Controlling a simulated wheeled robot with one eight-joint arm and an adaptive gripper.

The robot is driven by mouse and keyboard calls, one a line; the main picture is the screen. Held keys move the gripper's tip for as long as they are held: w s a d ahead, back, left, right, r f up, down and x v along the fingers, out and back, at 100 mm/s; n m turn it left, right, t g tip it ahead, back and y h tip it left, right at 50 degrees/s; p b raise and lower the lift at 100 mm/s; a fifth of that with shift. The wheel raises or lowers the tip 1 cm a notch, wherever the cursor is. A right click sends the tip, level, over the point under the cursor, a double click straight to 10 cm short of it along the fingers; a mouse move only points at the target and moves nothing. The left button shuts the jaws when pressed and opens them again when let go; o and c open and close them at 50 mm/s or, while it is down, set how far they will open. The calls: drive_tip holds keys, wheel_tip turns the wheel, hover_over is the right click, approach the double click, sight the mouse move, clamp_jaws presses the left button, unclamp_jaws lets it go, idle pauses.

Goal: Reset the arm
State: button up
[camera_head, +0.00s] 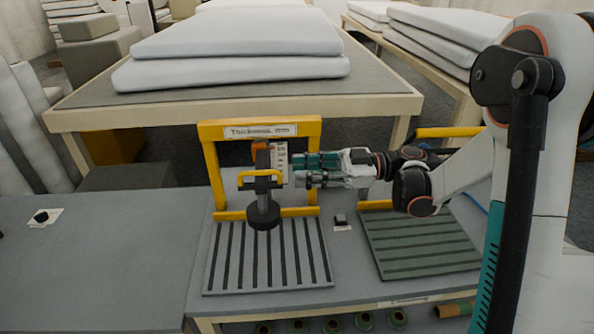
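My arm reaches in from the right, and my gripper (296,171) points left in front of the yellow frame. Its fingers lie beside the upright gauge (264,185), which has an orange top, a pale scale, a yellow handle and a round black foot. I cannot tell whether the fingertips touch the gauge or how far apart they are.
The yellow frame (210,175) stands behind a grey slatted plate (225,265). A green slatted plate (420,243) lies to the right, with a small dark block (340,220) between them. White pads (235,70) lie on the table behind. The grey surface at left is mostly clear.

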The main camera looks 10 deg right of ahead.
drive_tip(key=shift+w, duration=0.2)
drive_tip(key=shift+a, duration=0.1)
drive_tip(key=s+f+m+t+h, duration=0.2)
drive_tip(key=s+m+t+h, duration=0.2)
drive_tip(key=s+m+h, duration=0.7)
drive_tip(key=s+d+m+t+h, duration=0.2)
drive_tip(key=s+d+m+h, duration=0.5)
drive_tip(key=s+d+m, duration=0.1)
drive_tip(key=s+d, duration=0.1)
drive_tip(key=d, duration=0.1)
drive_tip(key=shift+d+f+m+t, duration=0.25)
drive_tip(key=shift+d+m+t, duration=0.05)
drive_tip(key=shift+d+m, duration=0.1)
